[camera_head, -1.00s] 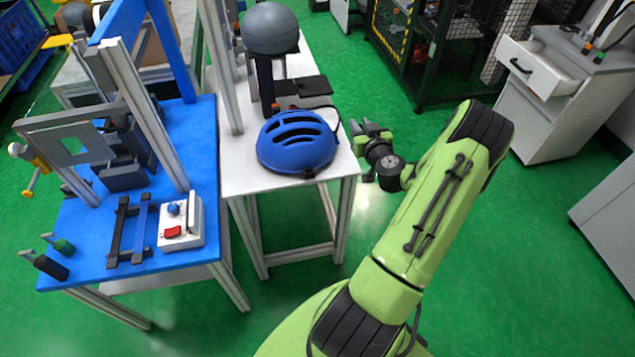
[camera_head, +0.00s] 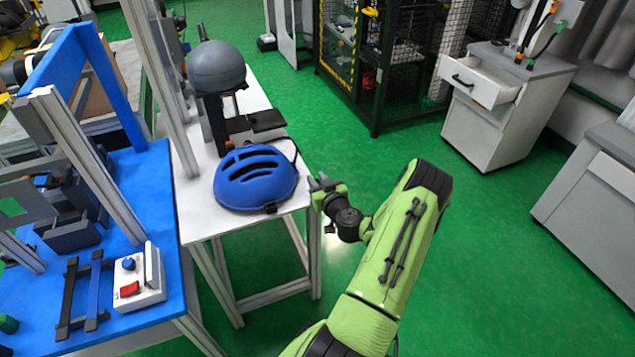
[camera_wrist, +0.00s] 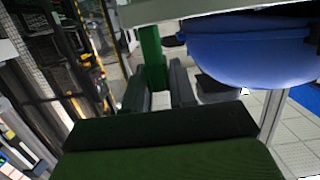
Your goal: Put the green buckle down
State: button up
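My gripper (camera_head: 318,188) is just off the right edge of the white table, beside the blue helmet (camera_head: 255,180). In the wrist view, my two dark fingers (camera_wrist: 160,88) stand on either side of a narrow green piece (camera_wrist: 152,50), which looks like the green buckle, gripped between them. Its upper end reaches close to the pale table edge (camera_wrist: 210,8); I cannot tell whether it touches. The helmet also shows large in the wrist view (camera_wrist: 250,52). In the head view the buckle is too small to tell from my green gripper parts.
The white table (camera_head: 198,222) also carries a grey dome on a stand (camera_head: 215,68) behind the helmet. A blue workbench (camera_head: 120,190) with a control box (camera_head: 140,278) is at left. A drawer cabinet (camera_head: 500,105) with its drawer open is at right. Green floor lies clear between.

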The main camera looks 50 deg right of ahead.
jog(key=o, duration=0.4)
jog(key=shift+r+p, duration=0.25)
jog(key=shift+p, duration=0.15)
jog(key=b+v, duration=0.1)
jog(key=v, duration=1.1)
